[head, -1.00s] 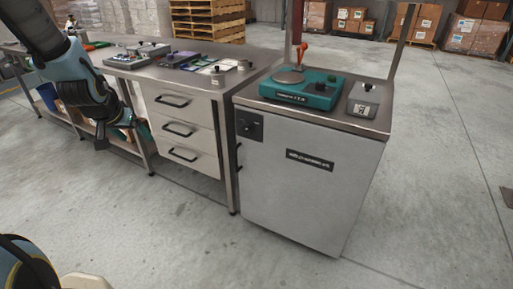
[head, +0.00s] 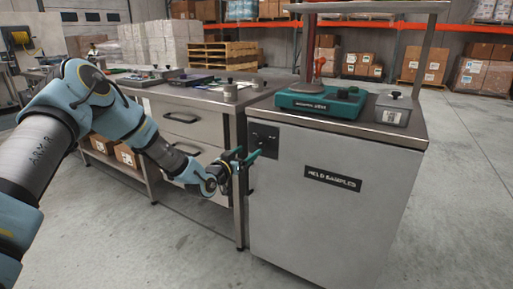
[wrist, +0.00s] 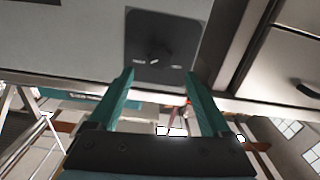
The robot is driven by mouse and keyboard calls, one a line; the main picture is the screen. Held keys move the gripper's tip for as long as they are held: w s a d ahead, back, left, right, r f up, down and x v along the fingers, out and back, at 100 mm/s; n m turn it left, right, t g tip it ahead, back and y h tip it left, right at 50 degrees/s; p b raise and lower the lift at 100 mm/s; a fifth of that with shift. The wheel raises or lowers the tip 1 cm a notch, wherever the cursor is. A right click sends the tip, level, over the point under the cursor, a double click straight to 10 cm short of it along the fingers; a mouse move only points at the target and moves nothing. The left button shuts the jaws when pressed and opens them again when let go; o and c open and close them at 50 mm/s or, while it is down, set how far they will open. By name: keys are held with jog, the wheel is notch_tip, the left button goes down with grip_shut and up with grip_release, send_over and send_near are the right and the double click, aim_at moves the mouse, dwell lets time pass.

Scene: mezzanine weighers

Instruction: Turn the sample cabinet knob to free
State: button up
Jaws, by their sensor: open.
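The sample cabinet (head: 325,225) is a grey cabinet with a "HELD SAMPLES" label on its front. Its knob sits on a dark square plate (head: 265,136) at the upper left of the front. In the wrist view the dark round knob (wrist: 155,55) shows on the plate, with small pale marks below it that I cannot read. My gripper (head: 246,157) is just in front of the plate, at its lower left. In the wrist view its green fingers (wrist: 160,76) are spread apart and empty, with the knob beyond and between their tips. No contact shows. The knob's pointer direction is unclear.
A teal scale (head: 320,101) and a small grey device (head: 393,109) stand on the cabinet top. A bench with drawers (head: 195,122) stands close on the left, beside my arm. Open concrete floor lies to the right.

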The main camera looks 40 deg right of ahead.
aim_at(259, 144)
jog(key=x, duration=0.7)
jog(key=shift+c, duration=0.4)
grip_shut()
